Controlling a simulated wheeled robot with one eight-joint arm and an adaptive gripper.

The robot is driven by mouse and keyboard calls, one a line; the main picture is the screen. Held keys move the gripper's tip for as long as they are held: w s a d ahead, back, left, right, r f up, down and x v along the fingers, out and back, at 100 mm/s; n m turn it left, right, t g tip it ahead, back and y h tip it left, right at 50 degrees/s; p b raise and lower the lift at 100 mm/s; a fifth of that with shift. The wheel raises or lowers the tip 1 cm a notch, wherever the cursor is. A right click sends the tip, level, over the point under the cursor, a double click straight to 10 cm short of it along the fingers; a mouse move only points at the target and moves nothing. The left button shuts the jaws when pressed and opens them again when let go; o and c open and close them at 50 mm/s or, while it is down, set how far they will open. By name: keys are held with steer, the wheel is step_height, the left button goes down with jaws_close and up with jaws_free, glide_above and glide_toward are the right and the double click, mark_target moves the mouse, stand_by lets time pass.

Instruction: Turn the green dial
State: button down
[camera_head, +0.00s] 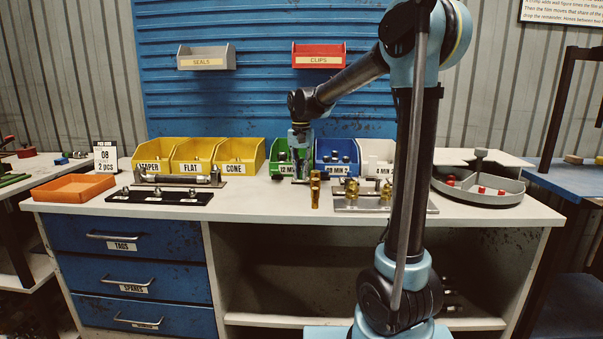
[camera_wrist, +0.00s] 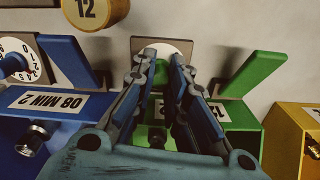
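The green bin (camera_wrist: 242,110) stands at the back of the bench; it also shows in the head view (camera_head: 278,167), partly behind my arm. In the head view my gripper (camera_head: 300,140) is at the green bin.
The blue bin (camera_wrist: 62,128), with its own numbered dial (camera_wrist: 30,62), stands left of the green bin in the wrist view; a yellow bin (camera_wrist: 288,135) is on the right. A round brass-coloured part marked 12 (camera_wrist: 92,12) is at upper left. Brass fittings (camera_head: 315,190) stand in front on the bench.

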mark_target(301, 171)
steer(key=shift+w+n, duration=0.1)
steer(key=shift+n, duration=0.4)
stand_by(0.4)
steer(key=shift+n, duration=2.4)
steer(key=c, duration=1.6)
jaws_free()
steer(key=shift+o, duration=0.2)
steer(key=shift+r, duration=0.1)
step_height(301, 171, up, 12)
